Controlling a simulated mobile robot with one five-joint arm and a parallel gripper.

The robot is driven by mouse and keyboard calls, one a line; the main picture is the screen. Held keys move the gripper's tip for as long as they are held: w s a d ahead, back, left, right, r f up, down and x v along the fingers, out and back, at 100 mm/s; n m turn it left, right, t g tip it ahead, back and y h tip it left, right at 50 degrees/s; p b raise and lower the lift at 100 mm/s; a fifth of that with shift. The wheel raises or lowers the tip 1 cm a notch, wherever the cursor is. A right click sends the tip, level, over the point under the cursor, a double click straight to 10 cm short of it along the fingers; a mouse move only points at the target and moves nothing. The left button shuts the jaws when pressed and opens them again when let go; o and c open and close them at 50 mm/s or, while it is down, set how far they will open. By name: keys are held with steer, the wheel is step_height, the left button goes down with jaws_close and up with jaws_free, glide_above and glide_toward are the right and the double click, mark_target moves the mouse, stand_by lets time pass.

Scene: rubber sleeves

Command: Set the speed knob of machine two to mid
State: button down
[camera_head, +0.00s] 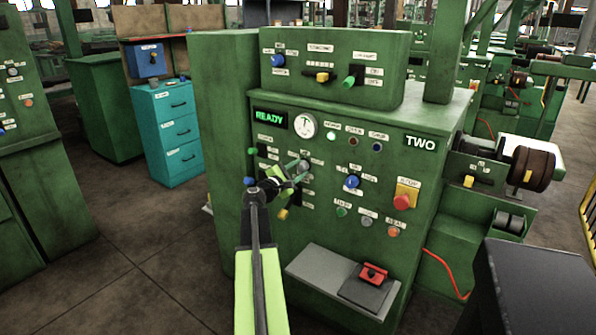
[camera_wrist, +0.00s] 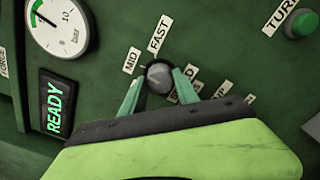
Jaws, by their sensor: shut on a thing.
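Machine two (camera_head: 330,220) is a green cabinet with a "TWO" sign (camera_head: 421,141). My gripper (camera_head: 298,174) reaches its front panel left of centre. In the wrist view my gripper (camera_wrist: 158,88) has its two pale green fingers on either side of a round grey knob (camera_wrist: 160,76), shut on it. A "MID" label (camera_wrist: 131,61) is at the knob's upper left and a "FAST" label (camera_wrist: 158,34) above it. Other labels at its lower right are partly hidden by a finger. I cannot tell which label the knob points to.
A pressure gauge (camera_wrist: 58,22) and a lit "READY" display (camera_wrist: 58,103) are left of the knob. A blue knob (camera_head: 352,182) and a red stop button (camera_head: 401,202) are further right on the panel. A grey shelf (camera_head: 312,268) with a red-topped pedal-like part juts out below.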

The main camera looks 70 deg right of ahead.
steer(key=shift+w+d+r, duration=0.1)
steer(key=c, duration=0.9)
jaws_free()
steer(key=v, duration=1.7)
steer(key=shift+a, duration=0.3)
